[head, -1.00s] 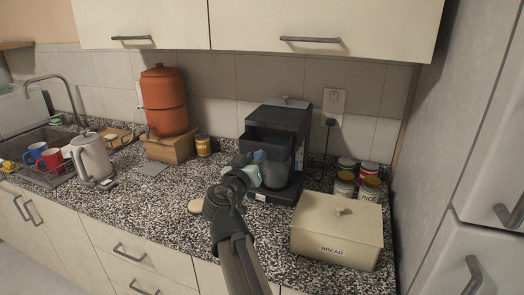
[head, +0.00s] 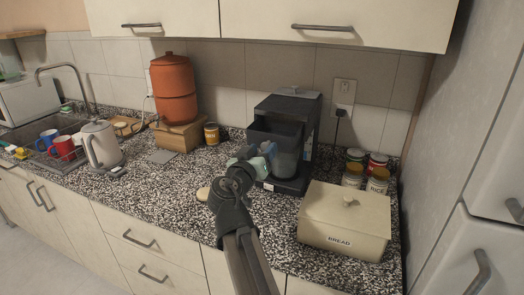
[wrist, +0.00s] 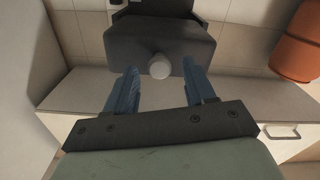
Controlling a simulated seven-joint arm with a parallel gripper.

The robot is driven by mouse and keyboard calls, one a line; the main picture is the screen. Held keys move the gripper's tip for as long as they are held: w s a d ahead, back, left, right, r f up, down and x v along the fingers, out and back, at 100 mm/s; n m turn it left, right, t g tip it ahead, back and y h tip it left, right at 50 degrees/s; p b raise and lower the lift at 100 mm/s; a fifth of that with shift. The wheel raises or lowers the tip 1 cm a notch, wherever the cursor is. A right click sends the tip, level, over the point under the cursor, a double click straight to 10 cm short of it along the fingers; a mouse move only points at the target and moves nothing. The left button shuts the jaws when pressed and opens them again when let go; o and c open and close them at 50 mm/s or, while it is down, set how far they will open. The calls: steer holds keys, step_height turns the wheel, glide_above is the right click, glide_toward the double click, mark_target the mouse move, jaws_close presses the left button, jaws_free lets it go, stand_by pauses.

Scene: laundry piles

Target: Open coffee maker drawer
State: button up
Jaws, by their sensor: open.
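The black coffee maker (head: 309,122) stands on the counter against the tiled wall. Its dark drawer (head: 276,127) appears to stick out from the upper front. My gripper (head: 262,155) is at the front of the machine, level with the drawer's lower part. In the wrist view the blue fingers of my gripper (wrist: 160,88) are spread apart and empty. A pale round knob (wrist: 159,66) on a dark front (wrist: 125,45) shows between and just beyond the fingertips. Whether the fingers touch the knob cannot be told.
A bread box (head: 343,222) and several cans (head: 352,175) stand to the right of the machine. An orange dispenser (head: 172,90) on a wooden stand, a small can (head: 211,134) and a kettle (head: 101,144) are to the left. Cabinets (head: 285,12) hang above.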

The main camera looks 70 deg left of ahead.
steer(key=v, duration=1.3)
steer(key=shift+d, duration=0.15)
steer(key=shift+s, duration=0.15)
